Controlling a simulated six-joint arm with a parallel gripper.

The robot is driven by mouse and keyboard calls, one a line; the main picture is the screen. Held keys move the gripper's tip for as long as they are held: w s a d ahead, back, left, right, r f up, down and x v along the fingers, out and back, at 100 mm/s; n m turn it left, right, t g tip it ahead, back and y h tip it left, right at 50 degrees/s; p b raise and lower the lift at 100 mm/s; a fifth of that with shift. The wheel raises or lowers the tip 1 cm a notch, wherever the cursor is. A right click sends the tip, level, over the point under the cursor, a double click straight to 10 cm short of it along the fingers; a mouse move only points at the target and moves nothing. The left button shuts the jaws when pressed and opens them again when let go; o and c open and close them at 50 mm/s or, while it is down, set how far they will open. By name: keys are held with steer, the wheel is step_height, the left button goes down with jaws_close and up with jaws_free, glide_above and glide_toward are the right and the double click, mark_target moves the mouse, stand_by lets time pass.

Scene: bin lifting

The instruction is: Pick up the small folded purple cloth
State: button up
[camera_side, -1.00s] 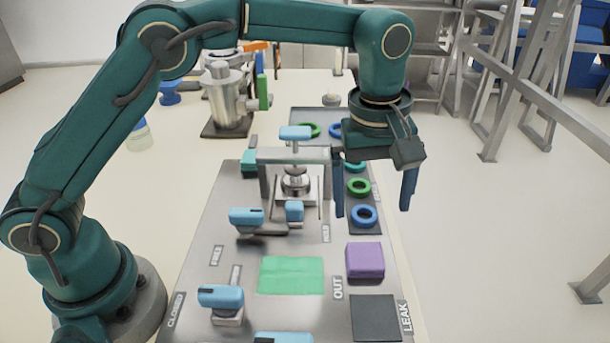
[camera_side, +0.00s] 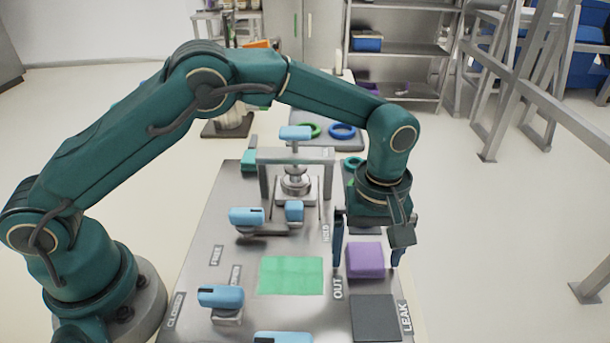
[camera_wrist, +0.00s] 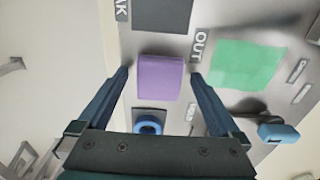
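The folded purple cloth (camera_side: 365,260) is a small thick block lying on the metal panel, just above the dark square pad in the side view. In the wrist view the purple cloth (camera_wrist: 160,77) lies between my two fingertips. My gripper (camera_side: 367,262) is low over the cloth with its blue fingers pointing down, one to each side. My gripper (camera_wrist: 159,68) is open, and the wrist view shows gaps between the fingers and the cloth. The right finger's tip is partly hidden in the side view.
A flat green cloth (camera_side: 291,275) lies left of the purple cloth. A dark square pad (camera_side: 375,318) is in front. Blue-handled valves (camera_side: 221,296) and a metal frame (camera_side: 293,156) stand on the panel (camera_side: 225,250) to the left. A blue ring (camera_wrist: 148,124) is close by.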

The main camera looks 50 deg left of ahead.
mark_target(367, 257)
steer(key=c, duration=1.2)
steer(key=shift+r, duration=0.1)
steer(key=shift+r, duration=0.45)
step_height(367, 257, up, 3)
steer(key=shift+r, duration=0.1)
steer(key=a+r, duration=0.6)
steer(key=a, duration=0.5)
steer(key=shift+a+r, duration=0.35)
steer(key=shift+r, duration=0.05)
steer(key=shift+w, duration=0.1)
